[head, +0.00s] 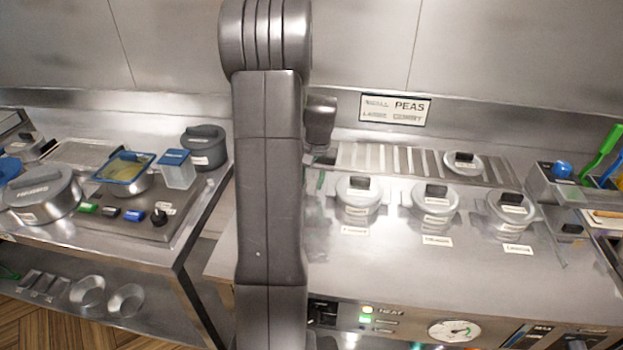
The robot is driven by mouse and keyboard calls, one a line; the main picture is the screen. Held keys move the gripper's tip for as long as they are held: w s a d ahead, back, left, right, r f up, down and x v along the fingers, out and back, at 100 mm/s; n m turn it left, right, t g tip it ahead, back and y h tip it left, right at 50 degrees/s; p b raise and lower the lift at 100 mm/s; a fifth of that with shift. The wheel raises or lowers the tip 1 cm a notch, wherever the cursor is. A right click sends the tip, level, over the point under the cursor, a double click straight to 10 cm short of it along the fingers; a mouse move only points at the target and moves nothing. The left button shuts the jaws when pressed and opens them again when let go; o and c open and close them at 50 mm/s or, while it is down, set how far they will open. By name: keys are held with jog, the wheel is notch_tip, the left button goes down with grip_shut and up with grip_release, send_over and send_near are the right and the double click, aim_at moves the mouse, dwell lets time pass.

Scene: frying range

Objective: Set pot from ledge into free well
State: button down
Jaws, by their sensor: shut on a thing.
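A lidded steel pot (463,164) with a dark handle sits on the slatted ledge (397,160) along the back of the range. Three similar lidded pots, a left one (360,200), a middle one (436,206) and a right one (510,214), sit in a row in the range top, each with a label in front. I see no free well; my upright arm covers the left part of the range. A dark part of my arm shows beside it near the ledge's left end. My gripper's fingers and anything in them are hidden behind the arm.
The left counter holds a large lidded pot (42,196), a blue-rimmed pan (124,171), a clear tub (177,169) and a dark pot (203,147). A gap separates the counters. Utensils crowd the far right.

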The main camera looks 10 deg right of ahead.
jog(key=shift+f, duration=0.15)
jog(key=c, duration=0.9)
grip_release()
jog(key=shift+f, duration=0.1)
jog(key=r, duration=0.4)
jog(key=d+r, duration=0.1)
jog(key=r, duration=0.4)
jog(key=r+b, duration=0.1)
jog(key=r, duration=0.4)
jog(key=shift+s+d, duration=0.2)
jog(key=shift+s, duration=0.1)
jog(key=shift+f, duration=0.2)
jog(key=f, duration=0.4)
jog(key=a+f, duration=0.1)
jog(key=f, duration=0.4)
jog(key=f+p, duration=0.1)
jog(key=f, duration=0.3)
jog(key=shift+w+a+f, duration=0.2)
jog(key=shift+w+f, duration=0.1)
jog(key=shift+r, duration=0.3)
